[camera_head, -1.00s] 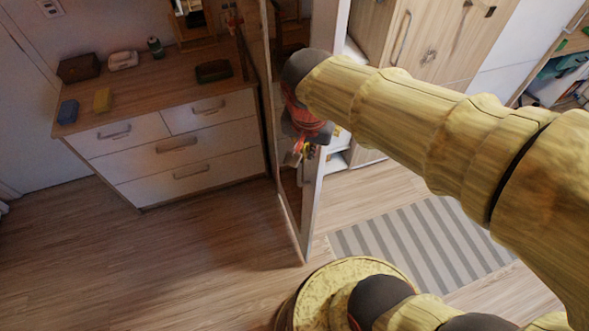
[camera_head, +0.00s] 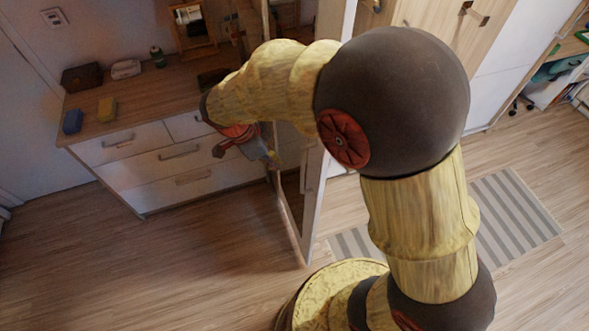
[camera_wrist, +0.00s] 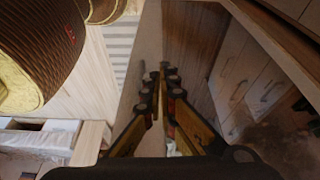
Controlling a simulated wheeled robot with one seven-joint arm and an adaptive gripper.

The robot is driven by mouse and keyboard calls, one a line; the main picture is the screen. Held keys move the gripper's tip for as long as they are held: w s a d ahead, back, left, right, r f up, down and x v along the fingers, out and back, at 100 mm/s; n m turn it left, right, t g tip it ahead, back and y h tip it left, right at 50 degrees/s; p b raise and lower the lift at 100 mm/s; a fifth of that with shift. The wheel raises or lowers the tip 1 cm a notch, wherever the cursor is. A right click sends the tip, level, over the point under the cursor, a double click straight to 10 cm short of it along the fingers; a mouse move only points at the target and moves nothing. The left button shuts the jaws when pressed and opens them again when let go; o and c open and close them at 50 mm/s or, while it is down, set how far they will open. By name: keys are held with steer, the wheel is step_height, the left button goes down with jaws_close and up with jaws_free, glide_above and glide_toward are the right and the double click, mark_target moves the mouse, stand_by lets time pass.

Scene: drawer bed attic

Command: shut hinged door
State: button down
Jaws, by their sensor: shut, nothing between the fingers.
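The hinged door (camera_head: 309,222) stands open in the head view, a tall panel with a pale frame seen nearly edge-on. Its upper part is partly hidden behind my arm. My gripper (camera_head: 272,158) is on the left side of the door, close to its face, between the door and the dresser. Whether it touches the door cannot be told. In the wrist view my gripper (camera_wrist: 158,75) has its fingers together and empty, pointing along a pale upright panel edge (camera_wrist: 145,50), with a darker face to its right.
A dresser (camera_head: 172,160) with white drawers stands left of the door, with small boxes (camera_head: 107,110) on top. Wooden cabinets (camera_head: 440,22) stand behind at the right. A striped rug (camera_head: 512,215) lies on the right. The floor at the front left is clear.

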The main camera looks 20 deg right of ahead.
steer(key=d+f, duration=0.7)
steer(key=f, duration=0.3)
steer(key=shift+w+d+m+b, duration=0.15)
steer(key=shift+m+b, duration=0.15)
steer(key=shift+b, duration=0.15)
steer(key=shift+d, duration=0.1)
